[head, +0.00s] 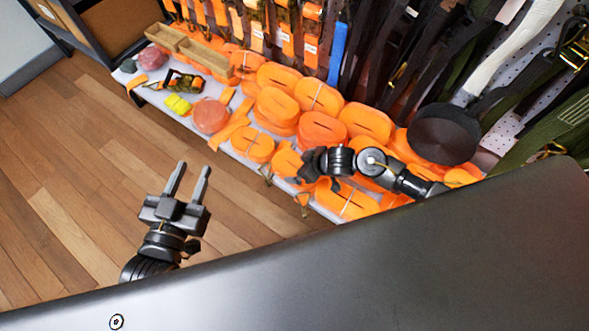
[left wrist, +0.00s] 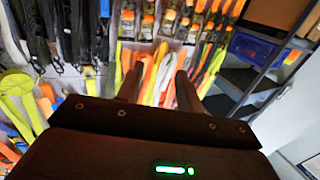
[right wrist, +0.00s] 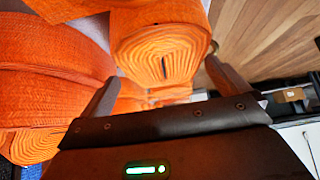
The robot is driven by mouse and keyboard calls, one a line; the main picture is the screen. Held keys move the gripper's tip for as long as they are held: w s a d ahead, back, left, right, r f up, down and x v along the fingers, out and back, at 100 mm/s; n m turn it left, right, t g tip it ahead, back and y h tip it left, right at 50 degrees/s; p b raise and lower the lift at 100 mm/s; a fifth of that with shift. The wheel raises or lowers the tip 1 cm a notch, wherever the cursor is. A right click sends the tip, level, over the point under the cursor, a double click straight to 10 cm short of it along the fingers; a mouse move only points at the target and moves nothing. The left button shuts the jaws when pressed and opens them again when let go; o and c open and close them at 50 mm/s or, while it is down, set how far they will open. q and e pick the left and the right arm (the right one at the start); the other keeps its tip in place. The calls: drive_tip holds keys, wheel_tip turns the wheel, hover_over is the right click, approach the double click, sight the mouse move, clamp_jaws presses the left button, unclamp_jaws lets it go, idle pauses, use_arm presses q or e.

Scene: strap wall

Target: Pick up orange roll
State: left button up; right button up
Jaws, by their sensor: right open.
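Many orange strap rolls lie on a white shelf, among them one roll (head: 322,129) in the middle of the head view. My right gripper (head: 308,166) is low over the front rows of rolls. In the right wrist view, its open fingers (right wrist: 161,70) stand on either side of a coiled orange roll (right wrist: 158,42), which is in front of the gap between them. I cannot tell whether the fingers touch it. My left gripper (head: 193,166) is open and empty over the wooden floor, left of the shelf.
A black pan-like round object (head: 443,134) lies at the right of the rolls. Straps hang on the wall behind. Wooden trays (head: 205,57), a reddish roll (head: 210,115) and a yellow item (head: 177,104) are on the shelf's left part. The wooden floor (head: 80,190) at left is clear.

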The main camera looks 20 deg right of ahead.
sight(295, 167)
drive_tip(key=b+x, duration=0.2)
drive_tip(key=x, duration=0.1)
drive_tip(key=shift+a, duration=0.25)
drive_tip(key=shift+b+x, duration=0.3)
drive_tip(key=shift+x, duration=0.55)
use_arm(q)
wheel_tip(295, 167, up, 7)
drive_tip(key=s+t+h, duration=0.1)
drive_tip(key=t+h, duration=0.2)
drive_tip(key=t, duration=0.1)
drive_tip(key=shift+s+d+m+t+h, duration=0.2)
drive_tip(key=shift+d+m+t+h, duration=0.1)
drive_tip(key=shift+d+t, duration=0.1)
use_arm(e)
drive_tip(key=shift+w, duration=0.1)
drive_tip(key=c, duration=1.2)
